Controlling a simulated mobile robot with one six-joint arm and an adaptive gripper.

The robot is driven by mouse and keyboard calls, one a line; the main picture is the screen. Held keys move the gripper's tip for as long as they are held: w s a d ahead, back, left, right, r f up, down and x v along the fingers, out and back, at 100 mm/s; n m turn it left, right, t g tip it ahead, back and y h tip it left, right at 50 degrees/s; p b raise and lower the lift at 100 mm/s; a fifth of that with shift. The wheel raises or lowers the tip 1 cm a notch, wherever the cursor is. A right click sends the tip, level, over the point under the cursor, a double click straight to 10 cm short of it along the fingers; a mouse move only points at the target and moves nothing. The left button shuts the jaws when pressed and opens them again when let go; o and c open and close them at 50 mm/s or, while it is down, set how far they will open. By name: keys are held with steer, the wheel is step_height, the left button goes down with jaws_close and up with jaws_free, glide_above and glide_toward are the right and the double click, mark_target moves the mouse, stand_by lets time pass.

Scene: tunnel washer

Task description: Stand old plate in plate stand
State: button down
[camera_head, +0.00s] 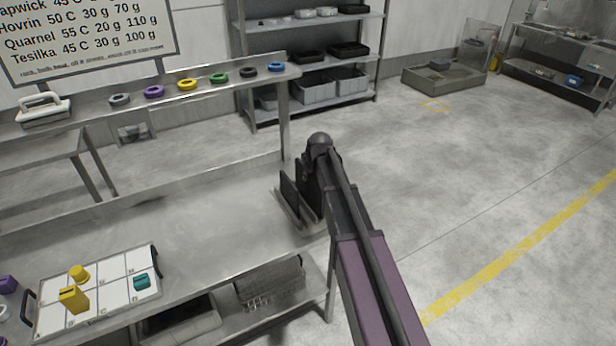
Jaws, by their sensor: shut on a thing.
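The plate stand (284,212) is a low grey holder at the right end of the steel bench. A dark, thin plate (289,191) stands nearly upright at the stand, just left of my gripper; I take it for the old plate. My gripper (310,204) points down over the stand, dark against it and partly hidden by my purple arm. It is shut on the plate, but the fingertips and grip line are too small and dark to make out. I cannot tell whether the plate's lower edge sits in a slot.
The steel bench (190,222) is clear in the middle. A white marked board (112,283) with yellow and teal pieces lies at its left. A back shelf (200,87) carries several coloured rings. A rack (310,60) with bins stands behind. Open floor lies right.

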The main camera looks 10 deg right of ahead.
steer(key=shift+f+b, duration=1.35)
steer(key=shift+f, duration=0.2)
steer(key=shift+f+b, duration=0.4)
steer(key=c, duration=0.6)
jaws_free()
steer(key=shift+c, duration=0.2)
steer(key=shift+r, duration=0.15)
step_height(320, 180, up, 9)
steer(key=p, duration=0.9)
steer(key=s+f+m+g+h, duration=0.1)
steer(key=s+m+g, duration=0.2)
steer(key=s, duration=2.6)
steer(key=shift+s+d+f+m+g, duration=0.15)
steer(key=shift+s+d+m+g, duration=0.2)
steer(key=shift+g, duration=0.25)
